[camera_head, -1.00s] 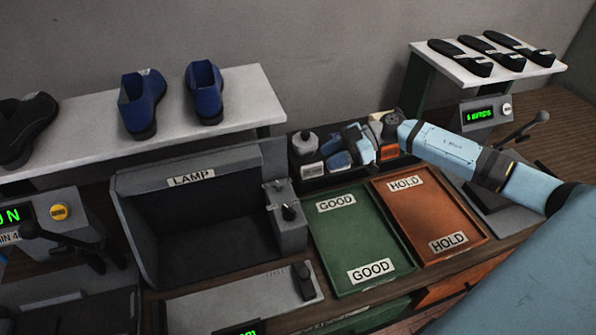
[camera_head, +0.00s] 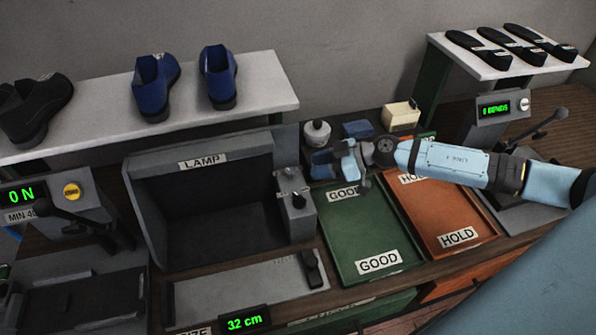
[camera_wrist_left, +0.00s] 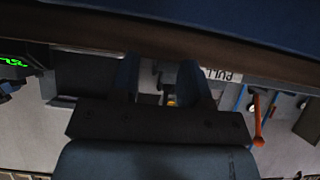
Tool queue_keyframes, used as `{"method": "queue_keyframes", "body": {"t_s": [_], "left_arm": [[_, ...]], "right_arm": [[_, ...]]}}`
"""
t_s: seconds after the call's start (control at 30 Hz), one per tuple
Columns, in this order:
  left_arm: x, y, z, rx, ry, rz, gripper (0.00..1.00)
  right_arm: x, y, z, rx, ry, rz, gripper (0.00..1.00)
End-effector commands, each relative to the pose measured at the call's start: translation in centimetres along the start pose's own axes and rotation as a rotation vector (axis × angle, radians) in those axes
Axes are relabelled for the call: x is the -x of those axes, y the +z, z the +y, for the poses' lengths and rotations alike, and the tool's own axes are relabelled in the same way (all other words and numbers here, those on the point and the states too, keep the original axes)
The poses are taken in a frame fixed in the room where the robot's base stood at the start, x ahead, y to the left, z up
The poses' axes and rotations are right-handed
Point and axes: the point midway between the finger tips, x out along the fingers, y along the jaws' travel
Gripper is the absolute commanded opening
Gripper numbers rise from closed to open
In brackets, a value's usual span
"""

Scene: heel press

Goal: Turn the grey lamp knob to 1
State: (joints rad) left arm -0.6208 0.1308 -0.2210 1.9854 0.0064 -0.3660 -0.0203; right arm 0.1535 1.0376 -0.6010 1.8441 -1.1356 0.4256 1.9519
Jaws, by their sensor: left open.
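The green GOOD tray (camera_head: 352,237) and orange HOLD tray (camera_head: 440,214) lie right of the lamp booth. Blue shoes (camera_head: 218,80) rest on a white shelf (camera_head: 270,88). A measuring plate (camera_head: 240,288) with a 32 cm display lies in front.

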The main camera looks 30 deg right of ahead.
Motion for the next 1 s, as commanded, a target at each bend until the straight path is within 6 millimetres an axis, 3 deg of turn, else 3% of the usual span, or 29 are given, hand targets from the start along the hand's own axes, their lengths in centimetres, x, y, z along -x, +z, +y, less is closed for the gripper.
{"method": "queue_keyframes", "body": {"t_s": [0.1, 0.3, 0.7, 0.73, 0.87, 1.0], "left_arm": [[-0.5, 0.3, 0.1, 0.000, 0.002, 0.003, 0.42], [-0.8, 0.8, 0.2, -0.002, 0.007, 0.001, 0.42], [-0.8, 0.8, 0.3, -0.003, 0.010, 0.003, 0.42], [-0.8, 0.8, 0.3, -0.003, 0.010, 0.003, 0.42], [-0.8, 0.8, 0.3, -0.003, 0.010, 0.004, 0.42], [-0.8, 0.8, 0.2, -0.003, 0.008, 0.004, 0.42]], "right_arm": [[-2.5, 0.0, 0.1, 0.002, 0.000, 0.004, 0.38], [-5.1, 0.1, 0.1, 0.001, 0.000, 0.001, 0.38], [-5.9, 0.0, 0.0, 0.000, 0.000, 0.000, 0.38], [-5.9, 0.0, 0.0, 0.000, 0.000, 0.000, 0.36], [-5.9, 0.0, 0.0, 0.000, 0.000, 0.000, 0.06], [-5.9, 0.0, 0.0, 0.002, -0.004, -0.001, 0.04]]}}
